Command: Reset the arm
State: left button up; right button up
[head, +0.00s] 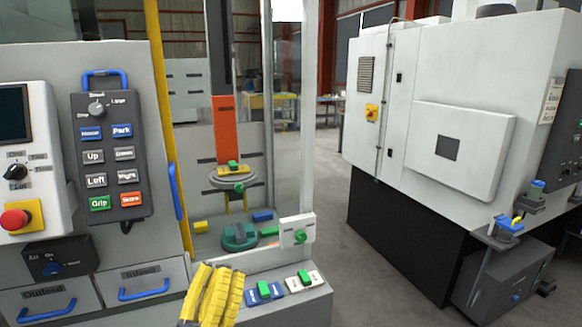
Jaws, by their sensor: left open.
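The gantry arm is an orange upright (226,128) inside the glazed bay, with a round grey head (233,177) at its lower end. The head hangs above a green round part (239,236) on the bay floor. A dark control pendant (145,190) hangs on the left cabinet. It has a knob (97,109) on top and rows of labelled buttons, including a blue Park button (122,131), a green Grip button (100,203) and an orange button (131,199). My right gripper is out of view.
A panel with a red emergency button (14,220) is at far left. Drawers with blue handles (143,290) sit below. A ledge (290,300) with blue and white switches juts out beside my gripper. A large white machine (440,130) stands right, across open floor (350,270).

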pick_arm(q)
notch_tip(320, 180, down, 23)
jog(key=s+a+m+g+y, duration=0.2)
jog(key=s+m+g+y, duration=0.1)
jog(key=m+g, duration=0.55)
jog(key=s+a+f+m+g+y, duration=0.1)
jog(key=s+a+f+g+y, duration=0.8)
jog(key=s+a+f, duration=0.65)
jog(key=s+d+f+g+h, duration=0.1)
jog(key=s+d+f+h, duration=0.1)
jog(key=f, duration=1.5)
jog(key=s+d+f+g+h, duration=0.1)
jog(key=s+d+f+g, duration=0.15)
jog(key=f, duration=1.45)
jog(key=s+f+n+g+h, duration=0.1)
jog(key=s+f+n+g, duration=0.1)
jog(key=s+f, duration=1.5)
jog(key=s+n, duration=0.1)
jog(key=s, duration=0.2)
jog(key=shift+f, duration=0.35)
